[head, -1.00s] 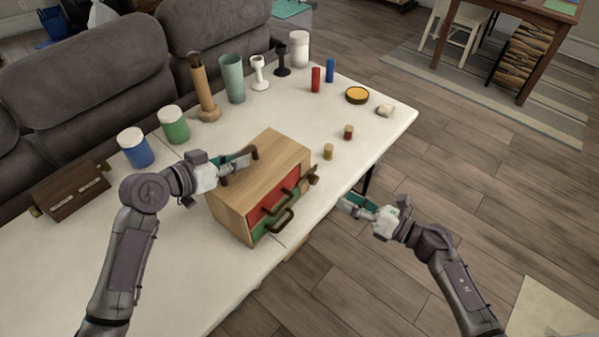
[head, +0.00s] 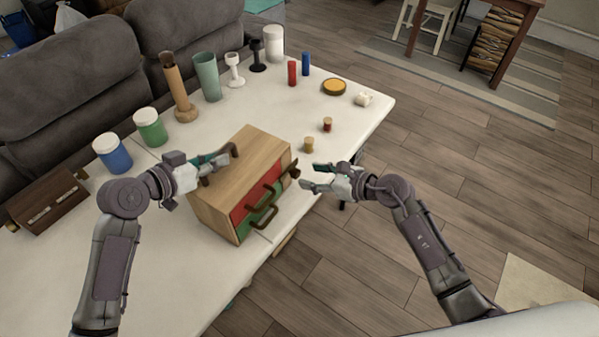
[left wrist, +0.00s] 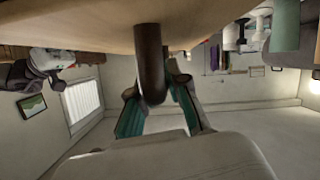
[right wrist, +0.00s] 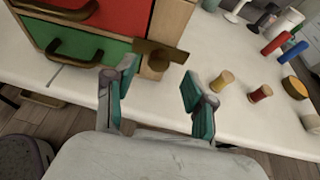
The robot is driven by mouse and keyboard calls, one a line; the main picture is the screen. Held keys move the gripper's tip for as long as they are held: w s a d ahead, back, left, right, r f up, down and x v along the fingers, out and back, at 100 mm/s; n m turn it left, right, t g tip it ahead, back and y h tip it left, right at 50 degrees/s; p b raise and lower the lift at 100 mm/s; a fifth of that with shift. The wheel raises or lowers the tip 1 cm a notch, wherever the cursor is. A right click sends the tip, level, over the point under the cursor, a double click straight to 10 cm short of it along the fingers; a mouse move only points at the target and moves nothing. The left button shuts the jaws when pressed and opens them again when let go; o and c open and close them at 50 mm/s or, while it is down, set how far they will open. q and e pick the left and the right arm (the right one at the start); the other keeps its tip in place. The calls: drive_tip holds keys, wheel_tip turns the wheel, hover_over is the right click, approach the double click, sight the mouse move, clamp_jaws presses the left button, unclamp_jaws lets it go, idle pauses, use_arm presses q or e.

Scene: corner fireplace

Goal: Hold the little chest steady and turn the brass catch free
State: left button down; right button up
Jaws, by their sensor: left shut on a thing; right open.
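The little chest (head: 238,172) is a light wooden box with a red drawer (head: 248,203) and a green drawer, on the white table. Dark handles are on the drawers. The brass catch (right wrist: 160,57) is at the right edge of its front; it also shows in the head view (head: 293,169). My left gripper (head: 222,157) is shut on the dark bar handle (left wrist: 150,65) on the chest's top. My right gripper (head: 311,177) is open and empty, just right of the catch. In the right wrist view its fingertips (right wrist: 158,82) are apart, below the catch and not visibly touching it.
Several jars, cups and cylinders line the back. A dark brown box (head: 48,205) lies at left. Open floor is beyond the table's right edge.

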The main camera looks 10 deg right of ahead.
sight(298, 173)
drive_tip(key=x, duration=0.5)
clamp_jaws()
